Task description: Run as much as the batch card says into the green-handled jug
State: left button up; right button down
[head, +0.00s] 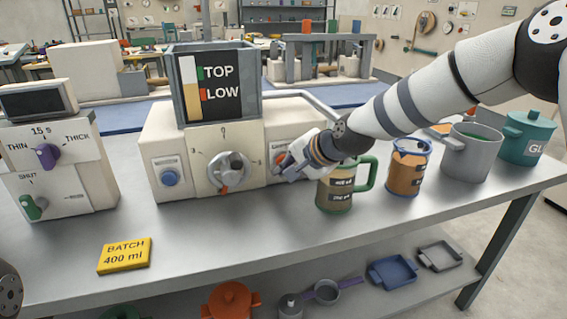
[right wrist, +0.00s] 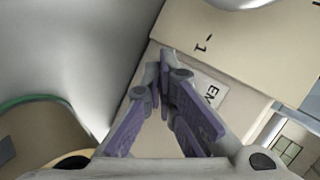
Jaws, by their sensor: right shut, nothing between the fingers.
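The yellow batch card (head: 124,256) lies on the bench and reads "BATCH 400 ml". The brown green-handled jug (head: 337,192) stands upright in front of the machine's right end; its green rim also shows at the left of the right wrist view (right wrist: 40,135). My right gripper (head: 283,170) is shut and empty at the machine's right panel, beside an orange-red knob (head: 280,159). In the right wrist view its purple fingers (right wrist: 165,85) are together, before a label reading "EM", partly hidden. The central grey dial (head: 228,170) has its red mark low. My left gripper is out of view.
A sight gauge (head: 192,90) marked TOP and LOW is above the dial. A blue knob (head: 169,178) is on the left panel. A blue-handled jug (head: 407,172), a grey pot (head: 470,155) and a teal pot (head: 527,140) stand right. The bench front is mostly clear.

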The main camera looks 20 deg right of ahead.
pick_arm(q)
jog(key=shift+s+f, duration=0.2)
pick_arm(e)
jog(key=shift+w, duration=0.45)
dwell(0.6)
jog(key=shift+r, duration=0.1)
jog(key=shift+s+r+p, duration=0.2)
jog(key=shift+s+p, duration=0.1)
jog(key=shift+s, duration=0.35)
jog(key=shift+s+d+f, duration=0.1)
jog(key=shift+s, duration=0.1)
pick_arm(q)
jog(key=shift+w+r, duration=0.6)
pick_arm(e)
jog(key=shift+f, duration=0.2)
